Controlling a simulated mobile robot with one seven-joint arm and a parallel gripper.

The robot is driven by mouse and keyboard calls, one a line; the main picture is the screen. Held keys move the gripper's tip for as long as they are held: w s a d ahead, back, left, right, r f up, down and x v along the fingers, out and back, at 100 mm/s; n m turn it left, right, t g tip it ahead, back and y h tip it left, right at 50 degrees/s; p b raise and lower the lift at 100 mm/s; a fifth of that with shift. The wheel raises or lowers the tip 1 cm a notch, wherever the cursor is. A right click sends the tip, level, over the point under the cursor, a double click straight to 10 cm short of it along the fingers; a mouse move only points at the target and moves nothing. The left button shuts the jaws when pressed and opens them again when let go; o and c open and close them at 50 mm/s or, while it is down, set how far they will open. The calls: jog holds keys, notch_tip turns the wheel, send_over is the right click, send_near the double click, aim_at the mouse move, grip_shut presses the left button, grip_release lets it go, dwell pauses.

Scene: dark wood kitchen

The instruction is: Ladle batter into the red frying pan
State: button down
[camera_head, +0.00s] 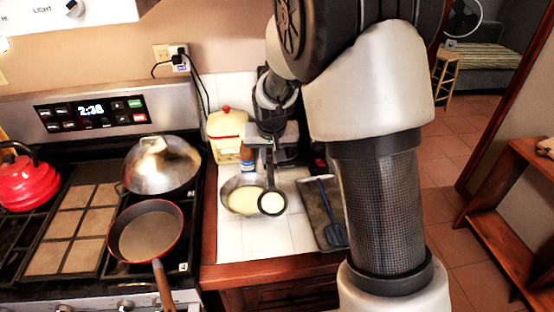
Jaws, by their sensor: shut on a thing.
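The red frying pan (146,232) sits on the stove's front right burner, with a red rim, a grey inside and a wooden handle toward the front. A metal bowl (232,184) of pale yellow batter (243,200) stands on the white tiled counter to its right. My gripper (271,143) is above the counter, behind the bowl, shut on the dark handle of a ladle (272,203). The ladle hangs down with its round head at the bowl's right edge, and pale batter shows in it. Whether the head touches the bowl I cannot tell. My arm hides part of the counter.
A domed metal lid or wok (161,165) stands behind the pan, and a red kettle (27,180) is far left. A cream container (226,133) and a small bottle (247,158) stand behind the bowl. A blue spatula (331,212) lies on a dark tray (318,190) at right.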

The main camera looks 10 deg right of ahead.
jog(key=w+a+r+p, duration=0.1)
jog(key=w+a, duration=0.3)
jog(key=a, duration=1)
jog(key=w+a, duration=0.3)
jog(key=a, duration=1.1)
jog(key=s+a+n, duration=0.2)
jog(key=s+a, duration=0.2)
jog(key=a, duration=0.6)
jog(key=f+y+b, duration=0.1)
jog(key=y, duration=0.1)
jog(key=d+f+g+y, duration=0.1)
jog(key=y, duration=0.1)
jog(key=d+f+y+b, duration=0.1)
jog(key=y, duration=0.2)
jog(key=shift+w+f+b, duration=0.25)
jog(key=shift+w+b, duration=0.05)
jog(key=shift+w, duration=0.1)
jog(key=shift+b, duration=0.4)
jog(key=y+b, duration=0.1)
jog(key=b, duration=0.4)
jog(key=d+f+y+b, duration=0.1)
jog(key=y+b, duration=0.1)
jog(key=b, duration=0.4)
jog(key=g+y+b, duration=0.1)
jog(key=b, duration=0.4)
jog(key=shift+w+d+f+y+b, duration=0.2)
jog(key=shift+f+y+b, duration=0.1)
jog(key=shift+f, duration=0.1)
